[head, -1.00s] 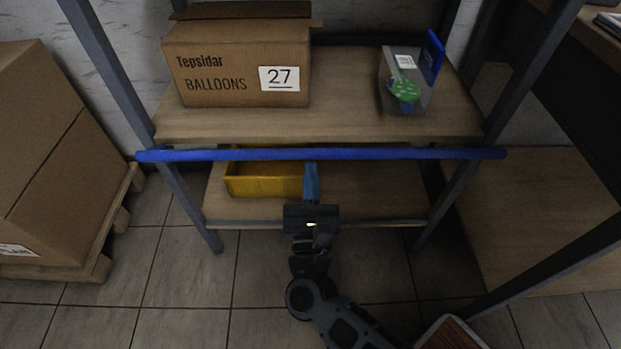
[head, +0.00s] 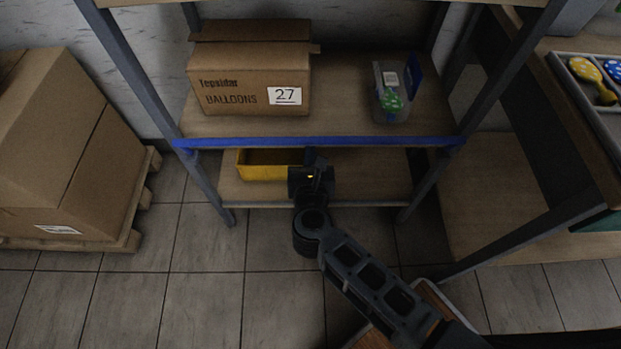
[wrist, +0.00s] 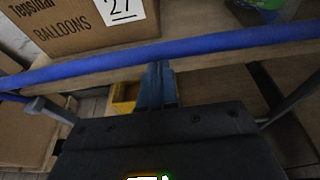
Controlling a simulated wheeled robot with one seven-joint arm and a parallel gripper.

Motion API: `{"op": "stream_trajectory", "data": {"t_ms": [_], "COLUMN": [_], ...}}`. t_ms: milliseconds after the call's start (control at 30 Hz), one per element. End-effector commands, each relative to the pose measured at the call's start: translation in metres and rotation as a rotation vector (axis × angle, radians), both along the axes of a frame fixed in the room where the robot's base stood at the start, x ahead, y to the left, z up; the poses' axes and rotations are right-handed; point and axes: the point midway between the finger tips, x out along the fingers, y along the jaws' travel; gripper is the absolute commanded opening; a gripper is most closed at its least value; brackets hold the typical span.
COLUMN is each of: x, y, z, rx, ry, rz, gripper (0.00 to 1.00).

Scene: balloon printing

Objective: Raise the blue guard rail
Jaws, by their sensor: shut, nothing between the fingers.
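The blue guard rail (head: 400,141) runs level across the front of the rack, along the front edge of the upper shelf. It also crosses the wrist view (wrist: 220,42) as a thick blue bar, tilted in that picture. My gripper (head: 311,157) is just below the rail, near its middle, with its fingers pointing at the rack. In the wrist view the blue fingers (wrist: 157,72) are together and empty, with their tips at or just under the rail's lower edge. I cannot tell if they touch it.
A cardboard balloon box (head: 235,85) and a clear bin (head: 397,100) with a green balloon print stand on the upper shelf (head: 340,105). A yellow crate (head: 262,172) is on the lower shelf. Rack posts flank both sides. Large boxes on a pallet (head: 140,228) stand left, a table at right.

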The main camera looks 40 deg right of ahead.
Motion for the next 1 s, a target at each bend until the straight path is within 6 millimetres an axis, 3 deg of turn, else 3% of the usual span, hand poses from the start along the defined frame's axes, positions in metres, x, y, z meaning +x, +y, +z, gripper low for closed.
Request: {"op": "stream_trajectory", "data": {"t_ms": [33, 100, 1000], "x": [0.003, 0.006, 0.025], "y": [-0.002, -0.004, -0.019], "z": [0.011, 0.013, 0.019], "rx": [0.018, 0.043, 0.047], "ry": [0.020, 0.052, 0.062], "rz": [-0.002, -0.001, 0.000], "gripper": [0.00, 0.00, 0.00]}}
